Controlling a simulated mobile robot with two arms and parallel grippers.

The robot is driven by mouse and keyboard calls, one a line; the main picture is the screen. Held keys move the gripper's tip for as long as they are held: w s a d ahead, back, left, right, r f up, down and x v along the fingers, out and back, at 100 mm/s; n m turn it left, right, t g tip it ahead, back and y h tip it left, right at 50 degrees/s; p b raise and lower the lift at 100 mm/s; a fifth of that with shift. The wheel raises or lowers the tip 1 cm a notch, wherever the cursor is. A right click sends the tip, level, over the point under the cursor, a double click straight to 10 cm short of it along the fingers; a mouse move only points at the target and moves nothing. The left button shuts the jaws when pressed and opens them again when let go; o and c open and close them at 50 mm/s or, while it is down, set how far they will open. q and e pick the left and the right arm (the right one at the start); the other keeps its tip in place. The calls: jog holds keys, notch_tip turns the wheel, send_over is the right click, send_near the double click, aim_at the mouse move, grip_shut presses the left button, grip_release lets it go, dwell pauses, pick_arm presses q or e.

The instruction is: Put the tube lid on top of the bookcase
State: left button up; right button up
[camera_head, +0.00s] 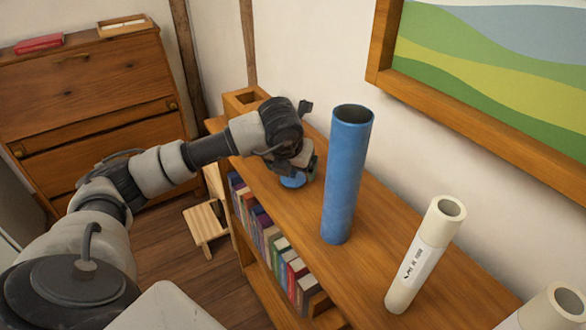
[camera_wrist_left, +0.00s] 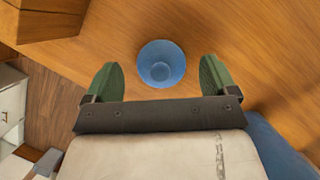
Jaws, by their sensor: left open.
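The blue tube lid (camera_head: 293,181) sits on the wooden top of the bookcase (camera_head: 395,220), left of the tall blue tube (camera_head: 347,180). In the left wrist view the round lid (camera_wrist_left: 161,63) lies between and just beyond the two green fingertips, with a gap on each side. My left gripper (camera_wrist_left: 161,75) is open and empty there. In the head view my left gripper (camera_head: 304,165) is over the lid and hides part of it. The blue tube stands upright with its top open. My right gripper is not in view.
A white labelled tube (camera_head: 418,265) and another white tube (camera_head: 555,310) stand on the bookcase to the right. A wooden box (camera_head: 243,100) is at its far end. A framed picture (camera_head: 480,75) hangs on the wall. Books (camera_head: 272,240) fill the shelf below.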

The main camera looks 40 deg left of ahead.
pick_arm(q)
jog(key=v, duration=1.1)
jog(key=shift+b, duration=0.4)
jog(key=shift+s+f, duration=0.1)
